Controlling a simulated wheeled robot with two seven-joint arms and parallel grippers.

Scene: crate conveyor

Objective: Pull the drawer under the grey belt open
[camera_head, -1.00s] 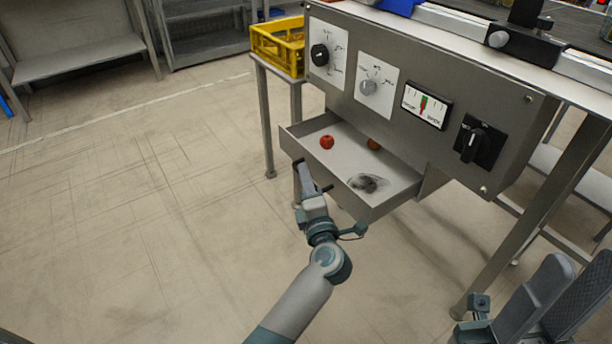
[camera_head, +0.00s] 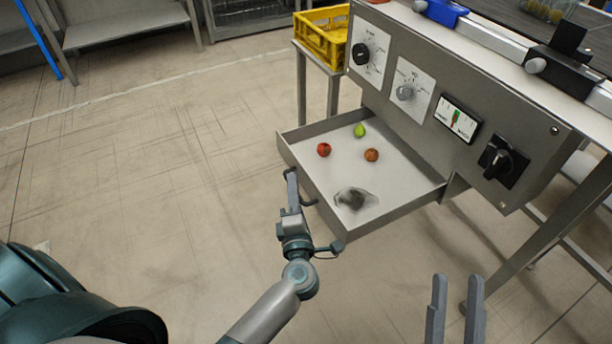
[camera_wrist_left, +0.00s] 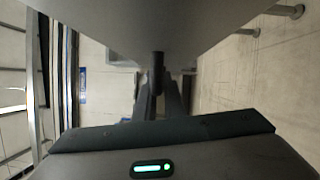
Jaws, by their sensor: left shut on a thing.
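The drawer (camera_head: 405,178) under the grey belt stands well out from the console, its grey tray open to view. Inside lie a red fruit (camera_head: 323,149), a green pear-like fruit (camera_head: 359,130), a brownish-red fruit (camera_head: 371,155) and a dark grey patch or thing (camera_head: 355,199). My left gripper (camera_head: 291,180) is at the drawer's front, shut on its dark handle (camera_head: 309,201). In the left wrist view the fingers (camera_wrist_left: 158,90) meet at the handle below the grey front panel (camera_wrist_left: 150,25). My right gripper (camera_head: 456,300) is open and empty, lower right, away from the drawer.
A yellow crate (camera_head: 322,40) sits on a stand behind the drawer. A table leg (camera_head: 535,240) stands at right. The floor left of the drawer is clear.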

